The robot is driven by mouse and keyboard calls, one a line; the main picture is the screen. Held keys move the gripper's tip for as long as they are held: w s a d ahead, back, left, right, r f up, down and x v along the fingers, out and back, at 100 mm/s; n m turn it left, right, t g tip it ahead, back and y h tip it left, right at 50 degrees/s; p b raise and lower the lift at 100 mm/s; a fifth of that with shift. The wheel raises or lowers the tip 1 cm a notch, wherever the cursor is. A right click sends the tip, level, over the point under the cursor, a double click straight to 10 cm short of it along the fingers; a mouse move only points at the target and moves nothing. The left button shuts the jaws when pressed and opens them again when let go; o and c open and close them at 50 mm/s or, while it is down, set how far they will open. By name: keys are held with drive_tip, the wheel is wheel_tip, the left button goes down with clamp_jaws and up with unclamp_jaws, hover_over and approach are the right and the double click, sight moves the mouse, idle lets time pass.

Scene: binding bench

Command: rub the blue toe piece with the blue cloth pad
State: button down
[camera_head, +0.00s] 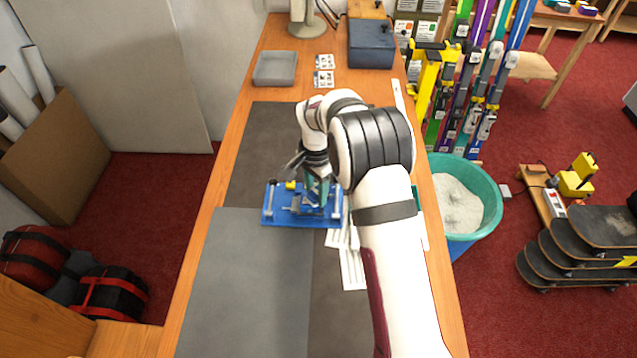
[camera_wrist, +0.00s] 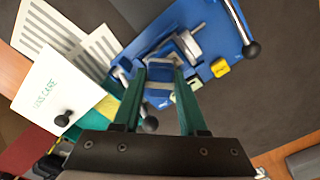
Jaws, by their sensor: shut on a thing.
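A blue base plate (camera_head: 274,217) lies on the bench mat, with metal rods and black knobs on it; it also shows in the wrist view (camera_wrist: 222,42). A blue toe piece (camera_wrist: 187,70) with grey metal parts sits on this plate, just beyond my fingertips. My gripper (camera_head: 318,190) is low over the plate, pointing down. In the wrist view, its two green fingers (camera_wrist: 160,82) are shut on a small blue piece between them, which looks like the blue cloth pad (camera_wrist: 158,97). Whether the pad touches the toe piece I cannot tell. In the head view my arm hides much of this.
A white card with writing (camera_wrist: 48,98) and printed sheets (camera_wrist: 63,37) lie beside the plate. A grey tray (camera_head: 275,82) and dark blue box (camera_head: 371,55) stand at the back. The front mat (camera_head: 245,290) is clear.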

sight(302, 200)
drive_tip(key=a, duration=0.3)
drive_tip(key=shift+a, duration=0.15)
drive_tip(key=shift+d, duration=2)
drive_tip(key=shift+r, duration=4.1)
